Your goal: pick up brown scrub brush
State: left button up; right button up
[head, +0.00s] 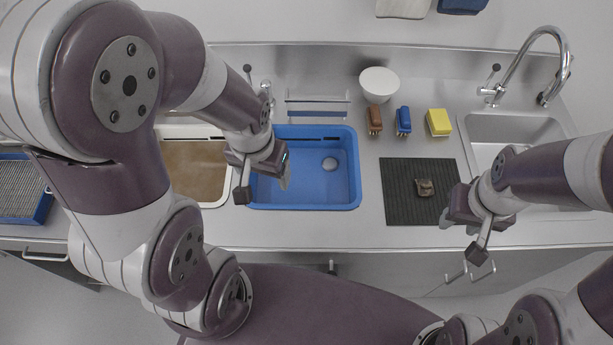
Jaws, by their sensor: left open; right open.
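The brown scrub brush (375,120) lies on the steel counter, below a white bowl and just left of a blue brush (403,121). My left gripper (265,187) is over the left part of the blue basin, to the lower left of the brown brush and apart from it. It is open and empty. My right gripper (462,232) is at the counter's front, right of the dark mat and well below the brown brush. It is open, with nothing seen between its fingers. Nothing covers the brown brush.
A yellow sponge (439,122) lies right of the blue brush. A brown sherd (424,187) lies on the dark ribbed mat (397,210). The blue basin (306,198) holds a small round pale thing (329,163). The white bowl (380,84) stands close behind the brown brush. A sink and faucet are at right.

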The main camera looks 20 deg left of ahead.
aim_at(374, 117)
jog(key=i+l, duration=0.1)
jog(key=l, duration=0.4)
jog(key=i+l, duration=0.1)
jog(key=l, duration=0.4)
jog(key=i+l, duration=0.1)
jog(key=l, duration=0.4)
